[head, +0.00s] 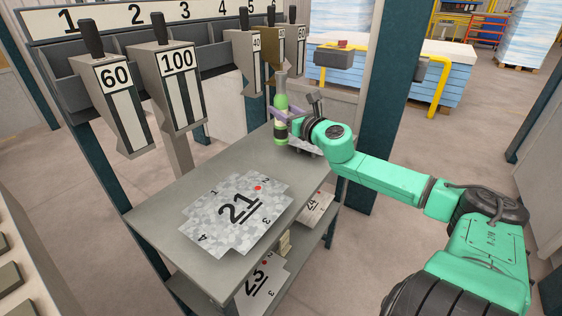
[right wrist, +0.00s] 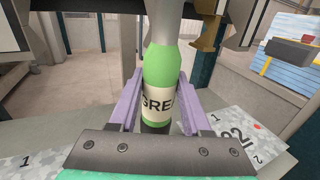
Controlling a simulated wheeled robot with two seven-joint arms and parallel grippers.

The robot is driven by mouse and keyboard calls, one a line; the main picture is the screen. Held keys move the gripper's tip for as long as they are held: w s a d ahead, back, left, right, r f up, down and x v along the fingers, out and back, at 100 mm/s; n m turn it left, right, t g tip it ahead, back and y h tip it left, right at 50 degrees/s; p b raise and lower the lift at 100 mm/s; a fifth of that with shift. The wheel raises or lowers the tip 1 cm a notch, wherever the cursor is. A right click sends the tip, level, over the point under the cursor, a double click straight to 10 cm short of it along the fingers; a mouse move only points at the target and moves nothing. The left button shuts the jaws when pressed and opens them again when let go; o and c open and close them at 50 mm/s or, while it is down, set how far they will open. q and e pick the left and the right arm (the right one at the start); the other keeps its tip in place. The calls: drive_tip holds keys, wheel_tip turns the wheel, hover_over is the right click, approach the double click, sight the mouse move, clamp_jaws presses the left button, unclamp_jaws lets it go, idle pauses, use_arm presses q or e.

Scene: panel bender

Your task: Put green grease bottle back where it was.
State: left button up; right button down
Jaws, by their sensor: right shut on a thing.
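The green grease bottle (head: 281,108) is at the far right end of the grey table (head: 165,195). It is upright, with a grey top and a pale label. My right gripper (head: 284,117) is shut on it. In the right wrist view the bottle (right wrist: 160,80) stands between the purple fingers (right wrist: 158,108), with part of the label "GREA" showing. I cannot tell whether its base touches the table. My left gripper is not in view.
A metal sheet marked 21 (head: 236,210) lies on the table. More sheets, such as 23 (head: 262,285), lie on the shelf below. Numbered tool holders, such as 100 (head: 178,85), hang behind the table. A dark post (head: 380,95) stands at the right.

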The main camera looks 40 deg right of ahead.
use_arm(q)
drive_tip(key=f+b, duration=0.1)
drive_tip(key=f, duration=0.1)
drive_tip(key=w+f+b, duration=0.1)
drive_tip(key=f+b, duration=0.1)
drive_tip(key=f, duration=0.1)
use_arm(e)
wheel_tip(320, 180, down, 12)
drive_tip(key=shift+w+r, duration=0.15)
drive_tip(key=shift+w, duration=0.15)
drive_tip(key=shift+c, duration=1.8)
unclamp_jaws()
